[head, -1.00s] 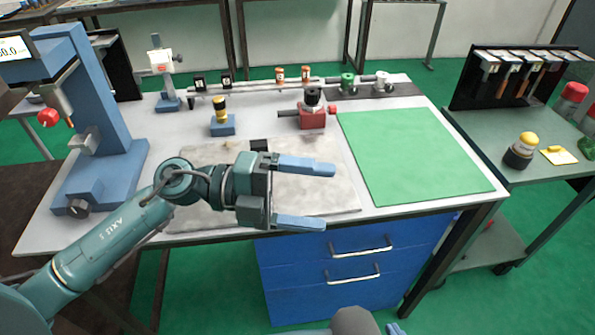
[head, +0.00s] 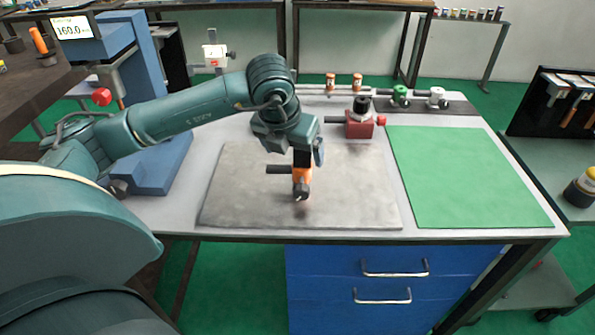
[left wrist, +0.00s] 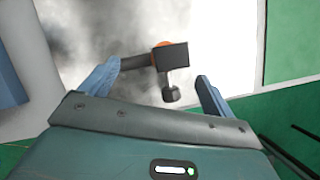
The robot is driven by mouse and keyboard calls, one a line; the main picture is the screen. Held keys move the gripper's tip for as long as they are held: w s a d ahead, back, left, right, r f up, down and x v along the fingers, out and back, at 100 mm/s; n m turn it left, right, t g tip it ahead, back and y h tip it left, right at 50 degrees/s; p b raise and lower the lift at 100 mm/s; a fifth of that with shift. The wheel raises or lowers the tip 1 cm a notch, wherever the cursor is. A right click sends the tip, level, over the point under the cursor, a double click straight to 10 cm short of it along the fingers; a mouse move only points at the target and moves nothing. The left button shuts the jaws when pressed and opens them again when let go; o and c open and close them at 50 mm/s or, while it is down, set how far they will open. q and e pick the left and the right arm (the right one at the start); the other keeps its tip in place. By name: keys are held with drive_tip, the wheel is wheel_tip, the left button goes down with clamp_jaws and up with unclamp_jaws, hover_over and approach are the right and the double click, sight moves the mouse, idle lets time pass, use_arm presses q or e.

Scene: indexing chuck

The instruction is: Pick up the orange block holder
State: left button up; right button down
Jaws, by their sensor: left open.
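The orange block holder (head: 302,175) is on the worn grey plate (head: 350,205), with a black block on top, a dark rod to its left and a dark knob in front. My left gripper (head: 291,150) points down just above it and partly covers its top. In the left wrist view the holder (left wrist: 160,50) shows mostly as black block, rod and knob, with a little orange. It lies between the two blue fingers of my left gripper (left wrist: 158,72), which is open. I cannot tell whether a finger touches the rod. My right gripper is not in view.
A red block with a black knob (head: 359,124) stands behind the plate. A rail with orange, green (head: 400,94) and white fittings runs along the back. The green mat (head: 470,175) at right is clear. A blue press (head: 150,170) stands at left, partly behind my arm.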

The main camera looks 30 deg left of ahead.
sight(295, 164)
use_arm(q)
drive_tip(key=x, duration=0.2)
drive_tip(key=p+x, duration=0.1)
drive_tip(key=x, duration=0.3)
drive_tip(key=shift+a+f, duration=0.25)
drive_tip(key=shift+a, duration=0.05)
drive_tip(key=c, duration=1.8)
